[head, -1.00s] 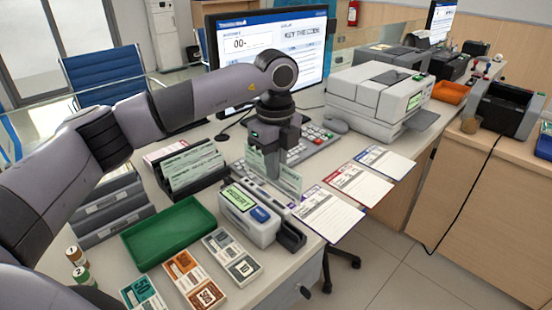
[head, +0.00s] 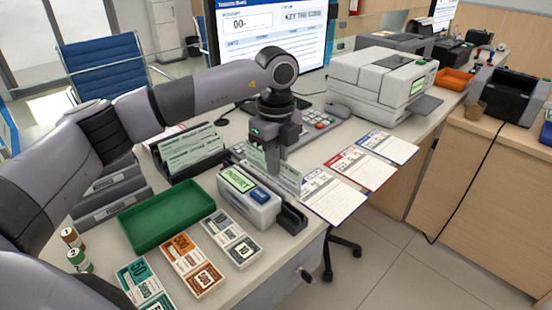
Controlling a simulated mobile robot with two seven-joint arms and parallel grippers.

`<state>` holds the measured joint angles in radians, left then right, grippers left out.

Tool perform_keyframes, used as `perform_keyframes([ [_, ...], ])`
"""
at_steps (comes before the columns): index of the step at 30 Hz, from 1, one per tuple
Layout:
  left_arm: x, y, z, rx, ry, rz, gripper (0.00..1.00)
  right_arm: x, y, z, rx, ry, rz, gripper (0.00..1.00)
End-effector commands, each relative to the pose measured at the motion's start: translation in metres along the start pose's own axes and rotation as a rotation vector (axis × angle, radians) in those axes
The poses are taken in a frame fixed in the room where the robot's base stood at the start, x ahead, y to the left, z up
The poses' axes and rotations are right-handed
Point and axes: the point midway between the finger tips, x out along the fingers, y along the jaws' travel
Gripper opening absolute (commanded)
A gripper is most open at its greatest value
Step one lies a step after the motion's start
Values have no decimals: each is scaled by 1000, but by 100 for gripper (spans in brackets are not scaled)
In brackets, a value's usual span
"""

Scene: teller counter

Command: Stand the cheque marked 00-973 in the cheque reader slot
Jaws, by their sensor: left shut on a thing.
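My left gripper (head: 272,150) is shut on a pale green cheque (head: 287,179) and points down. The cheque stands upright along the line of the cheque reader slot (head: 292,217), behind the grey reader body (head: 250,197) with its lit green display. The cheque's lower edge is hidden by the reader, so I cannot tell whether it is inside the slot or just above it. Its number is too small to read. More green cheques (head: 190,152) stand in a black rack (head: 165,172) to the left. My right gripper is not in view.
A green tray (head: 160,240) and banknote bundles (head: 190,262) lie in front of the reader. Printed forms (head: 332,196) lie to its right. A keypad (head: 318,130), the monitor (head: 272,30) and a printer (head: 382,85) stand behind. The counter's front edge is close.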

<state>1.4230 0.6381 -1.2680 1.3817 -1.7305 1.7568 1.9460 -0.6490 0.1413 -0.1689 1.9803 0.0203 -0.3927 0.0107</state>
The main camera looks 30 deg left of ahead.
Motion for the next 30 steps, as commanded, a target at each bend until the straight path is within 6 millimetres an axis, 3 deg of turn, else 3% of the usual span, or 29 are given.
perform_keyframes([
  [18, 32, 0, 0, 0, 0, 1, 0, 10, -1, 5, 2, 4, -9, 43],
  [30, 37, 0, 0, 0, 0, 0, 0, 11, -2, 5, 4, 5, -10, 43],
])
